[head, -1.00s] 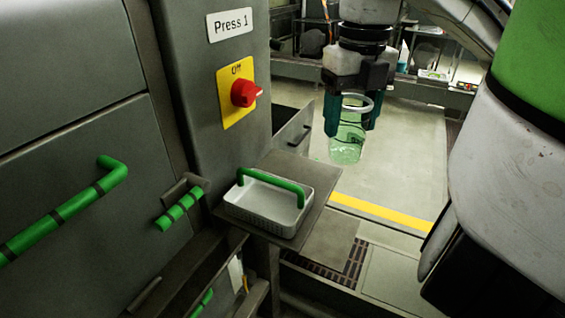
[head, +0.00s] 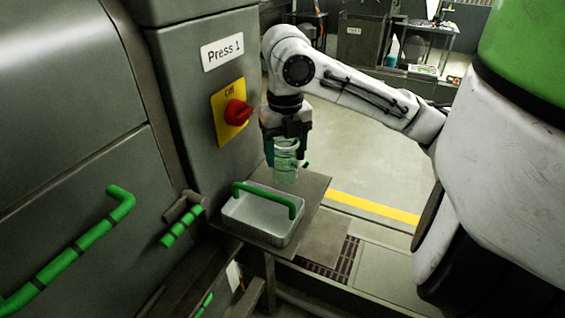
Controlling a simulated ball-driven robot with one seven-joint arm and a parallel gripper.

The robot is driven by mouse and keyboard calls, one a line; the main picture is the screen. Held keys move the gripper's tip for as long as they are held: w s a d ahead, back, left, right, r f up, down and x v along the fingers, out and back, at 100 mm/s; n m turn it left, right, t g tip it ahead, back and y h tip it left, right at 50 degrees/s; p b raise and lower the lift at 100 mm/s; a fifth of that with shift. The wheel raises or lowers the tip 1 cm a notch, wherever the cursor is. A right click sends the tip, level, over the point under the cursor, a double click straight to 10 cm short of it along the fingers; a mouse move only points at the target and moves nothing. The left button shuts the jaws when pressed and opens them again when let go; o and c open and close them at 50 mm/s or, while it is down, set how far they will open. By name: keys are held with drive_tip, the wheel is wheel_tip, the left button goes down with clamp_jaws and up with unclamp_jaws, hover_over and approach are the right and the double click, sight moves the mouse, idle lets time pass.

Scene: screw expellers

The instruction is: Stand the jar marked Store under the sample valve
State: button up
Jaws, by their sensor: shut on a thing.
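My gripper (head: 285,155) is shut on a clear, green-tinted glass jar (head: 286,173) and holds it upright. The jar is at the far edge of the small metal shelf (head: 314,190) beside the press, behind the basket. I cannot tell whether its base touches the shelf. No label is readable on the jar, so I cannot confirm the Store marking. A small green piece (head: 306,164) shows just right of the jar; what it belongs to is mostly hidden. I cannot identify the sample valve for certain.
A metal basket (head: 262,236) with a green handle fills the shelf's near part. The press column, with a red switch (head: 237,112) on a yellow plate, stands close left of my gripper. Green handles (head: 90,245) stick out at left. Open floor (head: 370,165) lies right.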

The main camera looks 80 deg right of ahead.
sight(283, 164)
drive_tip(key=f, duration=0.3)
drive_tip(key=shift+w+d+f, duration=0.1)
drive_tip(key=shift+w+d, duration=0.05)
drive_tip(key=shift+w, duration=0.15)
drive_tip(key=shift+f, duration=0.35)
drive_tip(key=shift+f, duration=0.1)
drive_tip(key=shift+f, duration=0.15)
drive_tip(key=o, duration=1.1)
drive_tip(key=shift+r, duration=0.2)
